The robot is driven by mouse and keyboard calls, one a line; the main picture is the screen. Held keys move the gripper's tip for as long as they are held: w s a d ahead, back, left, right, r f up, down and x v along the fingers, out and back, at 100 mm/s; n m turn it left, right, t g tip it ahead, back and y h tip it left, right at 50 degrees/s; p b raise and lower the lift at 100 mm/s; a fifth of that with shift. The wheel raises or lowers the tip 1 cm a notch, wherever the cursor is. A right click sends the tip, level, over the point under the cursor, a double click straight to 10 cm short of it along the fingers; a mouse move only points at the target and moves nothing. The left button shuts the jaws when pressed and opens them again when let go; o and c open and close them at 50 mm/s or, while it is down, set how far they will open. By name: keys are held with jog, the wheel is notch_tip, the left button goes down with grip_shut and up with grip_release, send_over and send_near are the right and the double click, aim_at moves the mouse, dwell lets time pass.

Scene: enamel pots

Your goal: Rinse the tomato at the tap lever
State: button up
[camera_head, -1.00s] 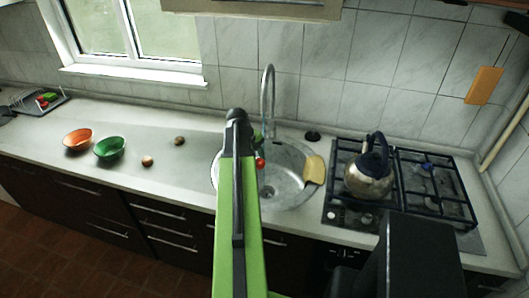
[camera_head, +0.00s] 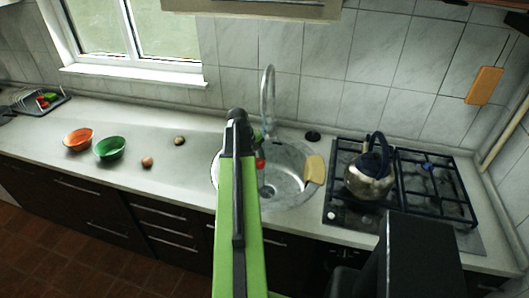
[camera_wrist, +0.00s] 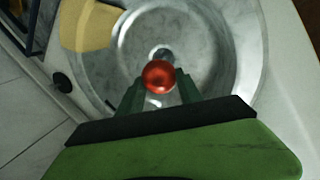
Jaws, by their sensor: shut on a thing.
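The tomato (camera_wrist: 159,76) is red and round and sits between the fingertips of my gripper (camera_wrist: 158,84) in the wrist view. My gripper is shut on it and holds it over the round metal sink (camera_wrist: 215,60). In the head view the tomato (camera_head: 260,163) shows as a small red spot beside my arm, under the tap (camera_head: 268,90). The tap has a tall curved spout behind the sink. My arm hides most of the gripper and the left part of the sink. I cannot make out the tap lever or any water clearly.
A yellow cloth or board (camera_head: 315,169) lies on the sink's right rim. A kettle (camera_head: 369,180) stands on the black hob (camera_head: 437,190) at right. An orange bowl (camera_head: 78,139), a green bowl (camera_head: 110,148) and two small round brownish things (camera_head: 147,162) are on the left counter.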

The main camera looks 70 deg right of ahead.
jog(key=a+r+p, duration=0.4)
jog(key=a, duration=0.1)
jog(key=shift+s, duration=0.15)
dwell(0.4)
